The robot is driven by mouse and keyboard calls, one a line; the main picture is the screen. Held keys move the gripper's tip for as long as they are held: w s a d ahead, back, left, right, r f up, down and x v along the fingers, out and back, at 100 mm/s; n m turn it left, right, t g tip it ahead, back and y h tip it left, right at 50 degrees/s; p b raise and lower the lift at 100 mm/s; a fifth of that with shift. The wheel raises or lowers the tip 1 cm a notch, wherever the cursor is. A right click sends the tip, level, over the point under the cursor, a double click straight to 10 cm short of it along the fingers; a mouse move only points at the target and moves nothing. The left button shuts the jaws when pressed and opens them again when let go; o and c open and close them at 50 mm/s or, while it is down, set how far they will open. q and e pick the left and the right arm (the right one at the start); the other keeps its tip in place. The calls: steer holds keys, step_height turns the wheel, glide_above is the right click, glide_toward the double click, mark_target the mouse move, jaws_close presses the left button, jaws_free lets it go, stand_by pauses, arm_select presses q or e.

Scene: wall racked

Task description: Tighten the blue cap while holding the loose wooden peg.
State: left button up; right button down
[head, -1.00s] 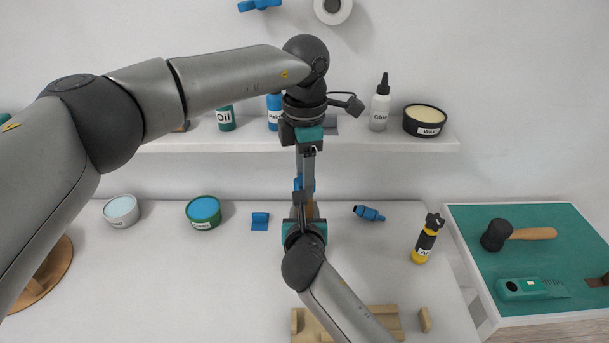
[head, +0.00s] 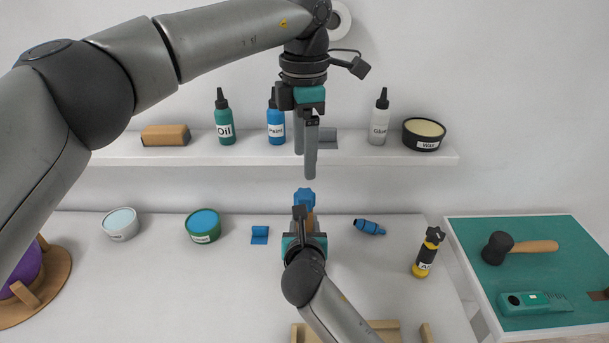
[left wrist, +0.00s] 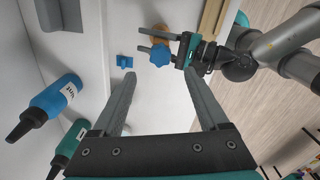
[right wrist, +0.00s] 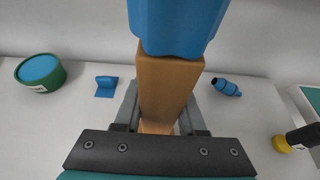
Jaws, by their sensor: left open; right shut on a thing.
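The blue cap (head: 304,197) sits on top of the wooden peg; it also shows in the left wrist view (left wrist: 159,54) as a knobbed blue shape and large in the right wrist view (right wrist: 178,24). The wooden peg (right wrist: 165,88) stands upright between the fingers of my right gripper (head: 304,232), which is shut on it below the cap. My left gripper (head: 308,170) points down above the cap, apart from it. Its fingers are open and empty in the left wrist view (left wrist: 168,92).
A shelf (head: 230,159) behind holds an oil bottle (head: 225,118), a blue bottle (head: 276,123), a glue bottle (head: 380,118) and a wax tin (head: 423,135).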

arm_select(q)
steer(key=shift+r, duration=1.7)
arm_select(e)
steer(key=shift+c, duration=2)
jaws_free()
steer(key=shift+s, duration=0.15)
